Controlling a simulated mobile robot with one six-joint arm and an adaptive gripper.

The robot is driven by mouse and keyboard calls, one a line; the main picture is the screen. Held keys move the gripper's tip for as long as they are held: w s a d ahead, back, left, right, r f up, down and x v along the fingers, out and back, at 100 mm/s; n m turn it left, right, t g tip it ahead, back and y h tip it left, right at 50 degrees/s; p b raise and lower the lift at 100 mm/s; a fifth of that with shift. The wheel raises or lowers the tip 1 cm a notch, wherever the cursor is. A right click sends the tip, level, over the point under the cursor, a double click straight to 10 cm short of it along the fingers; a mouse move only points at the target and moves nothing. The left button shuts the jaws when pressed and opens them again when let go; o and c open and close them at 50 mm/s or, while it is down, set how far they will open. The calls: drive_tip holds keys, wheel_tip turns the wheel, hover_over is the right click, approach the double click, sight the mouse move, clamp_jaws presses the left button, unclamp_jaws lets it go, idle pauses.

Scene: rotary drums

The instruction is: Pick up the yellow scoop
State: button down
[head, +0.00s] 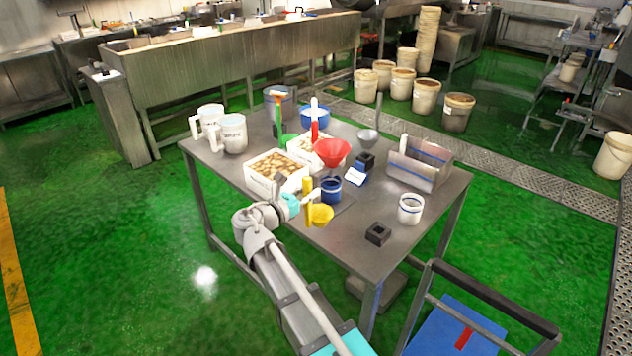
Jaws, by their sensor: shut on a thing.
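The yellow scoop (321,215) is at the near side of the metal table (345,241), with its bowl low and a yellow upright part beside it at the gripper. My gripper (305,203) is at the scoop, shut on its yellow upright part. My wrist covers some of the gripper, so the fingertips are hard to make out. I cannot tell whether the scoop touches the table.
A white box of brown pieces (277,172) and a dark blue cup (331,188) stand close to the gripper. A trolley (490,308) stands at front right.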

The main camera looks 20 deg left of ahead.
drive_tip(key=shift+s+a+r+p, duration=0.15)
drive_tip(key=shift+s+r+p, duration=0.15)
drive_tip(key=shift+s, duration=0.5)
drive_tip(key=shift+s+a+r+p, duration=0.2)
drive_tip(key=shift+s+r, duration=0.2)
drive_tip(key=shift+s, duration=0.4)
drive_tip(key=shift+s+a+r+p, duration=0.15)
drive_tip(key=shift+s+r+p, duration=0.15)
drive_tip(key=shift+s, duration=0.5)
